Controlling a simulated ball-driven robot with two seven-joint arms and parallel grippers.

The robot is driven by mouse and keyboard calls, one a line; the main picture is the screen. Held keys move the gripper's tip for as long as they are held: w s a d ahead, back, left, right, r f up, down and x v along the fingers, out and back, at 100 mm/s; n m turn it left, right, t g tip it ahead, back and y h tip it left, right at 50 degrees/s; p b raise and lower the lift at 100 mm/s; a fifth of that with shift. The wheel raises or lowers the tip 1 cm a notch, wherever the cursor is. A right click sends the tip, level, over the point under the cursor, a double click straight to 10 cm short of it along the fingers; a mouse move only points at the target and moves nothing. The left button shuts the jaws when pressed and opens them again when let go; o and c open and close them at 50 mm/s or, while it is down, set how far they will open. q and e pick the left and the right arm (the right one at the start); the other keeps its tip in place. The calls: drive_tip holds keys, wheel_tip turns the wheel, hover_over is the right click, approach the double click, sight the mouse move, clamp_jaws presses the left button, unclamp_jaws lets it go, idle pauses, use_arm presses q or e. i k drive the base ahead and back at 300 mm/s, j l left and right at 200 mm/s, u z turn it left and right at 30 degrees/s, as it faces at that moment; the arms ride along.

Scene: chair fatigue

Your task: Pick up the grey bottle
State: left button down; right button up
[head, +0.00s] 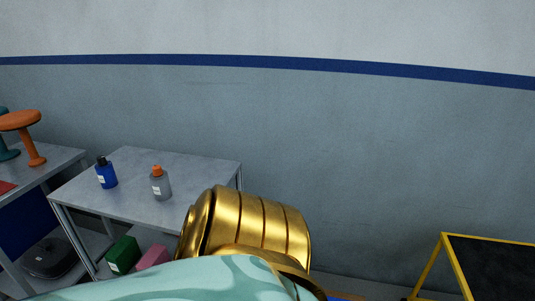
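The grey bottle (161,186) has an orange cap and a pale label. It stands upright on a grey metal table (130,165) left of the middle in the head view. A gold and mint-green part, seemingly one of my own arm's, fills the lower middle and covers the table's right front corner. It does not hide the bottle. Neither my left nor my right gripper shows in this view.
A blue bottle (106,173) with a dark cap stands left of the grey bottle. A green box (123,255) and a pink box (152,257) sit below the table. Another table with an orange stool (27,125) is at far left. A yellow-framed black panel (492,265) stands at right.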

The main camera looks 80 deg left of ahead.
sight(160, 185)
drive_tip(key=u, duration=3.5)
